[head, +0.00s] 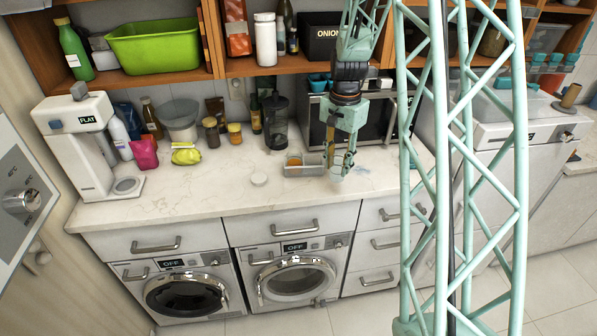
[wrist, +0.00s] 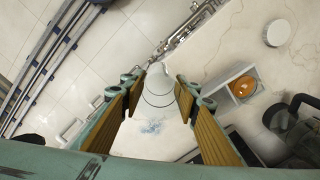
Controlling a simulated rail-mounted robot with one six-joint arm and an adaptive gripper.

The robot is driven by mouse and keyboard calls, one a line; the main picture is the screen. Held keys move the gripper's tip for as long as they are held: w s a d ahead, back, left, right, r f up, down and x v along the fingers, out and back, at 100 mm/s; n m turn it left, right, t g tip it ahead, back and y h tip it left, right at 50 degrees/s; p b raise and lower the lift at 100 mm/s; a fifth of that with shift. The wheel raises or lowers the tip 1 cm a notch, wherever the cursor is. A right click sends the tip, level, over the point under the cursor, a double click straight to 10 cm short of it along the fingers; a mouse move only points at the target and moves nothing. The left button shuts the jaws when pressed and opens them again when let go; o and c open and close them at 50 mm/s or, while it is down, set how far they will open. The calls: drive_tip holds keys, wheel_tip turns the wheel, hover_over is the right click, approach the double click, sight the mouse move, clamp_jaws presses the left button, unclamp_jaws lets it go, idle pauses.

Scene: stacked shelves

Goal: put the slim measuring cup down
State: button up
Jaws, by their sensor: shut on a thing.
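The slim measuring cup (wrist: 157,88) shows in the wrist view as a pale, whitish, narrow round shape between my fingertips. My gripper (wrist: 156,84) is shut on it, with one wood-coloured finger pad on each side. In the head view my gripper (head: 340,165) points down over the right part of the pale countertop (head: 215,190), just right of a small grey tray. The cup is hard to make out there against the fingers and counter. I cannot tell whether its base touches the counter.
The grey tray (head: 305,170) holds an orange item (wrist: 243,88). A white disc (head: 259,179) lies left of it. A dark blender-like jar (head: 277,122) and a microwave (head: 375,122) stand behind. Bluish marks (head: 363,169) are on the counter to the right. The front-left counter is clear.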

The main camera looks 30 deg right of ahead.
idle(0.4)
drive_tip(key=w+f+p, duration=0.1)
drive_tip(key=w+p, duration=0.1)
drive_tip(key=w, duration=1.4)
drive_tip(key=shift+a+f, duration=0.25)
drive_tip(key=shift+a, duration=0.05)
drive_tip(key=shift+f, duration=0.1)
drive_tip(key=shift+f+p, duration=0.45)
drive_tip(key=shift+f, duration=1.2)
drive_tip(key=shift+f+b, duration=0.45)
drive_tip(key=shift+f, duration=0.15)
drive_tip(key=o, duration=0.9)
drive_tip(key=shift+r, duration=0.2)
